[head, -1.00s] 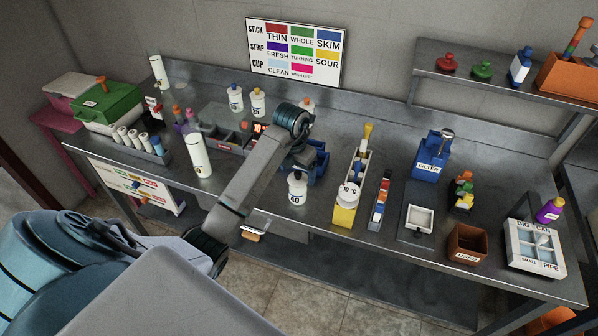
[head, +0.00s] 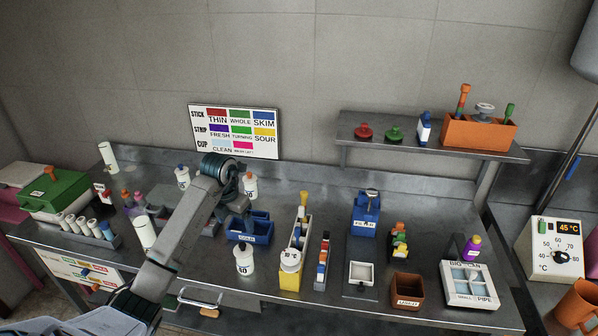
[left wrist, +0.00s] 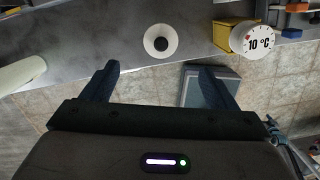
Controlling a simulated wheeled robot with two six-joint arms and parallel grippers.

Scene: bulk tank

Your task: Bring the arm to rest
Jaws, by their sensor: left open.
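My left arm reaches in from the lower left over the bench in the head view. Its wrist is above the bench, near the blue bin (head: 262,232); the fingers are hard to make out there. In the left wrist view my left gripper (left wrist: 156,72) has its two dark fingers wide apart with nothing between them. Beyond the fingers are the bench's front edge and the tiled floor. A white bottle with a dark top (left wrist: 160,42) stands on the bench past the fingertips, apart from them. My right gripper is in neither view.
A shelf (head: 430,143) and a colour chart (head: 236,131) are behind. A temperature dial box (head: 553,248) stands right.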

